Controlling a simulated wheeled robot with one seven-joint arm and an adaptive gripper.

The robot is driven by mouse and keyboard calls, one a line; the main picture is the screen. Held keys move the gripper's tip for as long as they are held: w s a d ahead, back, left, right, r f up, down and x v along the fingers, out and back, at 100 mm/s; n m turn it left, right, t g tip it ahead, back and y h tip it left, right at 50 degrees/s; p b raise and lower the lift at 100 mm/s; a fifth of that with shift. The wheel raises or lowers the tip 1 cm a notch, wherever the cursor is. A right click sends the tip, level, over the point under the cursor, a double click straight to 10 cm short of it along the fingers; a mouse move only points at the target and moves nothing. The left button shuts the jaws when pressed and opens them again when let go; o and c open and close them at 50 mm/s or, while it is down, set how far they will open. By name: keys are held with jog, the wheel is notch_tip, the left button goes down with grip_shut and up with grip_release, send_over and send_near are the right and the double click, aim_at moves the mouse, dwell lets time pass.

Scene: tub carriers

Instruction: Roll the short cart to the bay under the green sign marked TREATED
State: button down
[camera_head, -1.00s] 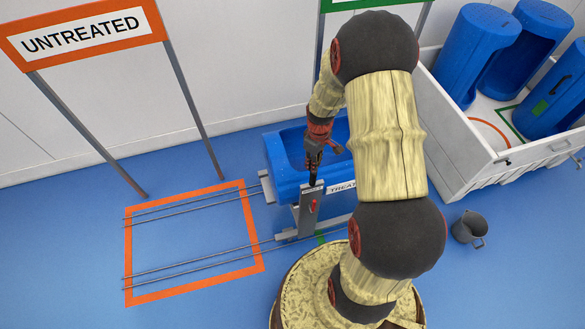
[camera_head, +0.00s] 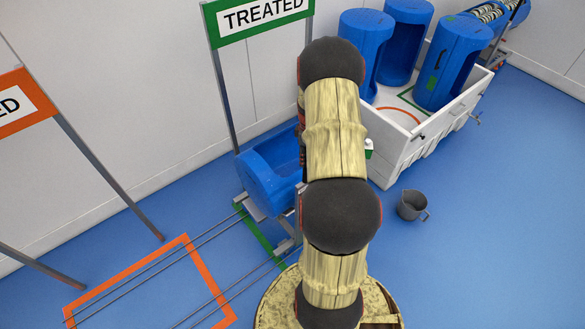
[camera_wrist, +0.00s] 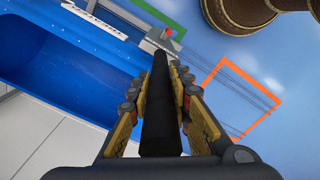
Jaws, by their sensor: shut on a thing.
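The short cart (camera_head: 258,210) stands on the floor rails under the green TREATED sign (camera_head: 262,15) and carries a blue open tub (camera_head: 258,180). Its left end lies close to the left green line of the bay outline (camera_head: 243,222); I cannot tell if it is fully inside. My arm hides the cart's right part and the rest of the outline. In the wrist view my gripper (camera_wrist: 164,75) is shut on a black bar (camera_wrist: 158,135), with the blue tub (camera_wrist: 60,80) beside it. In the head view my gripper is hidden behind my arm.
An orange bay outline (camera_head: 190,260) lies empty at lower left, below the orange sign (camera_head: 22,103). A white bin (camera_head: 400,155) with blue tubs stands at right. A grey bucket (camera_head: 411,206) stands on the floor in front of it. The floor at lower right is clear.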

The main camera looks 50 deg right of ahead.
jog(key=shift+s+d, duration=0.3)
jog(key=shift+d, duration=0.65)
jog(key=shift+s+d, duration=0.25)
jog(key=shift+d, duration=0.7)
jog(key=c, duration=1.6)
grip_release()
notch_tip(320, 180, up, 12)
jog(key=shift+w, duration=0.1)
